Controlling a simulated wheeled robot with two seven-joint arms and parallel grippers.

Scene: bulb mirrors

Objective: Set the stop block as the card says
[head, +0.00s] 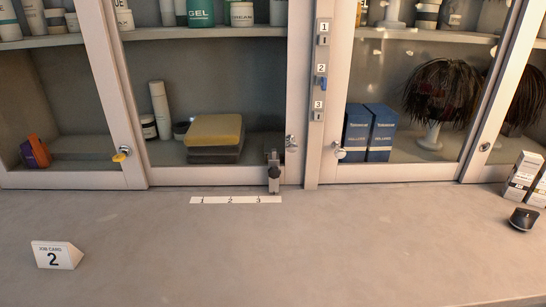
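A white job card (57,255) stands on the counter at the front left and reads "JOB CARD 2". A white strip (215,200) marked 1, 2, 3 from left to right lies on the counter by the cabinet front. Neither of my grippers is in view.
A post plate (320,68) carries labels 1, 2, 3 from top to bottom, with a blue piece (321,81) by 2. Glass-fronted cabinets hold bottles, a yellow sponge-like block (215,129) and wigs. White boxes (522,177) and a black item (523,219) stand at right. The middle counter is clear.

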